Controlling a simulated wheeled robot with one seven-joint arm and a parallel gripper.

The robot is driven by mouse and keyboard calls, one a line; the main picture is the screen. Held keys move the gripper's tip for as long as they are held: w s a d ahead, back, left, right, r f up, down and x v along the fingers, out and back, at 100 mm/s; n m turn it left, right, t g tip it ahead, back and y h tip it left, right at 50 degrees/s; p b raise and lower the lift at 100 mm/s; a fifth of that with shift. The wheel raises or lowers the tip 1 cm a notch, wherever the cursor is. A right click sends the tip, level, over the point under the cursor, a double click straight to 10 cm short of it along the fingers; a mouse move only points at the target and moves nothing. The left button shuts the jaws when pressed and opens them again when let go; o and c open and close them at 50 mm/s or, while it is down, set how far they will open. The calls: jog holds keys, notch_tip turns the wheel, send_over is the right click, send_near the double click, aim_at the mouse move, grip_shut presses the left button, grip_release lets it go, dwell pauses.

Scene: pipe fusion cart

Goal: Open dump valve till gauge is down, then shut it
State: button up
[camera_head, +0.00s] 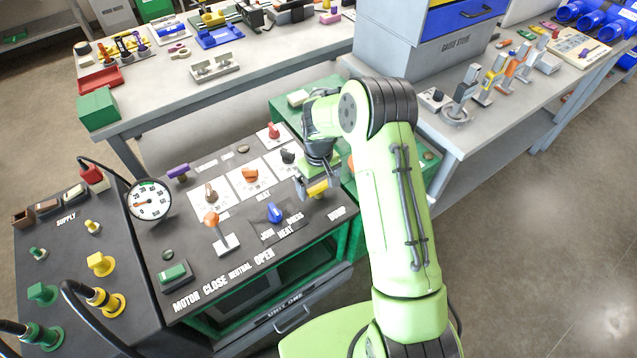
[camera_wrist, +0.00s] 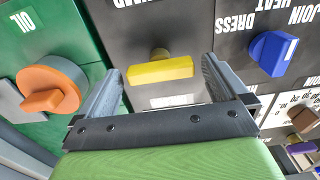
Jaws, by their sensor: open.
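In the wrist view the yellow handle (camera_wrist: 160,70) lies crosswise between and beyond my fingertips. My gripper (camera_wrist: 163,66) is open, with one finger on each side of the handle and no clear contact. In the head view my gripper (camera_head: 314,183) is over the handle and partly hides it. The round white pressure gauge (camera_head: 149,200) stands at the panel's left; its reddish needle points leftward, the reading too small to tell.
A blue selector (camera_head: 275,212) marked join, heat and dress is close left of my gripper. An orange-knobbed lever (camera_head: 212,222) and a green motor switch (camera_head: 173,274) are farther left. In the wrist view, an orange round knob (camera_wrist: 48,88) is on a green block beside my finger.

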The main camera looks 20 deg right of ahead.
jog(key=c, duration=1)
jog(key=shift+o, duration=0.2)
